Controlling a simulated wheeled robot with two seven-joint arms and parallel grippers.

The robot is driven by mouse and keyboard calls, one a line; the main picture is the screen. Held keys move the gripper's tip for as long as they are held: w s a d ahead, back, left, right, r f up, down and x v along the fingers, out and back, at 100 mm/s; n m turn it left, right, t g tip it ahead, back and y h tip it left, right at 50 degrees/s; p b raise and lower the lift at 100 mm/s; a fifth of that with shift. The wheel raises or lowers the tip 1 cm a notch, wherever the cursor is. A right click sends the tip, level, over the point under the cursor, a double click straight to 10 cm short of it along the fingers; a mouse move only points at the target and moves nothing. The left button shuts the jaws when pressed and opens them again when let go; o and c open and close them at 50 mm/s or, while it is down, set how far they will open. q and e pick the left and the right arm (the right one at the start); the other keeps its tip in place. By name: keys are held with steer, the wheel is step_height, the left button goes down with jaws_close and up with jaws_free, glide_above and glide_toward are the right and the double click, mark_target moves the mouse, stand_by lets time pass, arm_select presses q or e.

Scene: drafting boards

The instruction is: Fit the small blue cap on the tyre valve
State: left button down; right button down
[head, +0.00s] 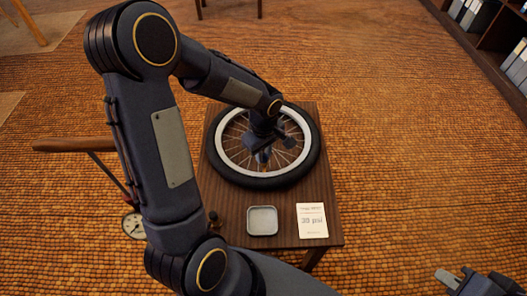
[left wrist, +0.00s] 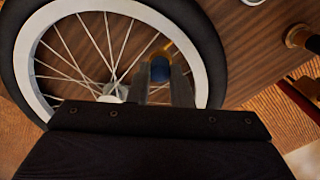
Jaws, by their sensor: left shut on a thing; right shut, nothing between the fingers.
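The wheel with a black tyre (head: 222,168) and white rim lies flat on the small wooden table; it also fills much of the left wrist view (left wrist: 205,50). My left gripper (head: 263,154) is over the wheel's spokes, inside the rim. In the left wrist view its fingers (left wrist: 165,82) are shut on the small blue cap (left wrist: 160,69). The brass-coloured tyre valve (left wrist: 162,48) shows just beyond the cap at the rim's inner side. I cannot tell whether cap and valve touch. My right gripper (head: 447,279) is at the bottom right corner, shut and empty, away from the table.
A shallow grey tray (head: 262,221) and a white card reading 30 psi (head: 312,221) lie on the table's near part. A round gauge (head: 133,226) is left of the table. A shelf with binders (head: 490,50) stands far right. The floor right of the table is clear.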

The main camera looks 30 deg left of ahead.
arm_select(q)
steer(key=shift+f, duration=0.2)
steer(key=c, duration=1.2)
jaws_free()
steer(key=shift+c, duration=0.2)
steer(key=shift+r, duration=0.1)
step_height(320, 180, up, 7)
steer(key=p, duration=0.2)
steer(key=shift+p, duration=0.35)
steer(key=shift+r, duration=0.35)
